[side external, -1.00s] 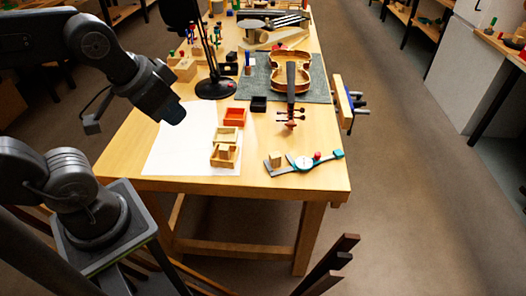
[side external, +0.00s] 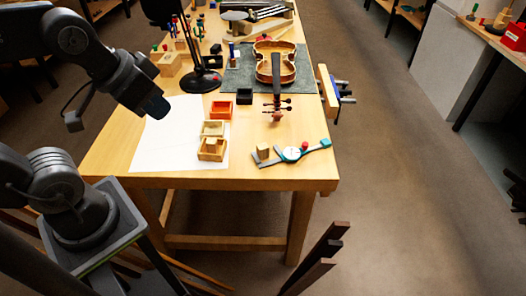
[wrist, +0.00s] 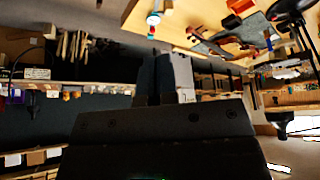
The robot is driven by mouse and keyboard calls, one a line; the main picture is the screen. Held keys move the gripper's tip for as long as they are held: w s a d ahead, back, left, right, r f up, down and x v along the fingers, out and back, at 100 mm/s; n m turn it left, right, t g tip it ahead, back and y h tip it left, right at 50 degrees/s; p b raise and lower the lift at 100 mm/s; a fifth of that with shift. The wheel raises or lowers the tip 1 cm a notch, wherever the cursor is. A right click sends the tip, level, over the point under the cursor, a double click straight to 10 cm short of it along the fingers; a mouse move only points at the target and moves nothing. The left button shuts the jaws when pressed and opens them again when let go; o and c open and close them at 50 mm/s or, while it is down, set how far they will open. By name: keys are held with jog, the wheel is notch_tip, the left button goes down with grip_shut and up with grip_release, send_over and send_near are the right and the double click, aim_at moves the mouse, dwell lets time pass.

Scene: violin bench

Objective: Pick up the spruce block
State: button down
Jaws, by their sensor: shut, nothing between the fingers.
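A small pale wood block (side external: 263,151), which looks like the spruce block, stands on the front of the bench at the left end of a grey and teal tool with a round white dial (side external: 291,154). My gripper (side external: 157,107) is in the air above the left edge of the white sheet, well to the left of the block and apart from it. Its fingertips are too small to make out in the side view. In the wrist view my gripper (wrist: 165,72) has its fingers close together with nothing between them. I cannot make out the block in the wrist view.
A violin (side external: 275,65) lies on a dark mat behind. A black lamp (side external: 201,80) stands at the back left. The white sheet (side external: 165,140) is mostly clear.

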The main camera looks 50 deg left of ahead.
dwell(0.3)
jog(key=c, duration=0.7)
grip_release()
jog(key=n+g+y, duration=0.1)
jog(key=n+g, duration=0.4)
jog(key=n, duration=0.8)
send_over(263, 146)
jog(key=s+d, duration=0.2)
notch_tip(263, 146, down, 16)
jog(key=shift+n, duration=0.3)
jog(key=f, duration=0.5)
jog(key=a+f, duration=0.1)
jog(key=f, duration=0.2)
jog(key=shift+w, duration=0.35)
jog(key=shift+w+a+f, duration=0.2)
jog(key=shift+f, duration=0.65)
jog(key=shift+w+a+f, duration=0.15)
jog(key=shift+w+f, duration=0.1)
jog(key=shift+f, duration=0.65)
jog(key=shift+w+a+f, duration=0.2)
jog(key=shift+f, duration=0.65)
